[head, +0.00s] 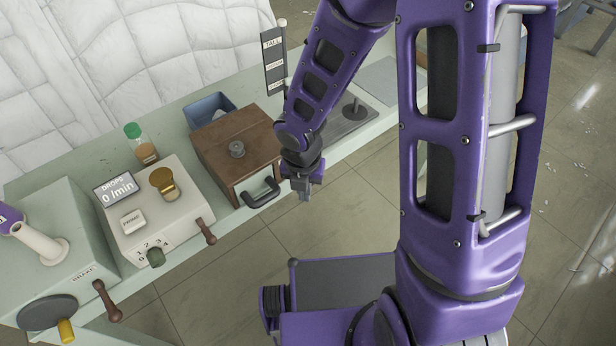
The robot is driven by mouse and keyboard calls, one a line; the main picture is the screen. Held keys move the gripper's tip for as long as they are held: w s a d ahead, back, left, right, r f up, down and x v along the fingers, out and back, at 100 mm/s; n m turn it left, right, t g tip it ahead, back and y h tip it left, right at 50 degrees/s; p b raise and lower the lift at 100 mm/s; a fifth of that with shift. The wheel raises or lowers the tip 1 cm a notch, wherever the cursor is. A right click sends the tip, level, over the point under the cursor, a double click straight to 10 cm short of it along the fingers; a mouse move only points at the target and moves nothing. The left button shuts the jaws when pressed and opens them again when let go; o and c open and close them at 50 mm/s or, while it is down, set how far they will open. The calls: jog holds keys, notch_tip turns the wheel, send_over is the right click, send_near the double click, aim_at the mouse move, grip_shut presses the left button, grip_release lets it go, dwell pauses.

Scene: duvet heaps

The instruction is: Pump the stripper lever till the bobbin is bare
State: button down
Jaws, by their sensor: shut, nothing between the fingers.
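My gripper (304,195) is shut and empty. It points down beside the bench's front edge, just right of the dark drawer handle (261,193), apart from it. No lever in view carries a readable stripper label. A brown-handled lever (207,232) sticks out of the front of the cream drops box (165,208). Another brown lever (107,302) is on the green machine (62,240) by the word BRAKE. A tilted white stem with a purple end (38,242) stands on that machine, cut by the left edge. I cannot tell which part is the bobbin.
The pale green bench (85,165) holds a brown wooden box (235,145), blue bin (207,108), green-capped bottle (141,145), a TALL sign (273,60) and a grey plate (345,125). A yellow-handled crank (50,315) juts out front. White quilted padding (130,60) stands behind. Tiled floor is open in front.

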notch_tip(320, 180, up, 17)
jog(key=s+p, duration=0.1)
jog(key=p, duration=0.2)
jog(key=shift+s+a+r, duration=0.15)
jog(key=shift+s+a, duration=0.05)
jog(key=shift+s, duration=0.1)
jog(key=shift+w, duration=0.1)
dwell(0.3)
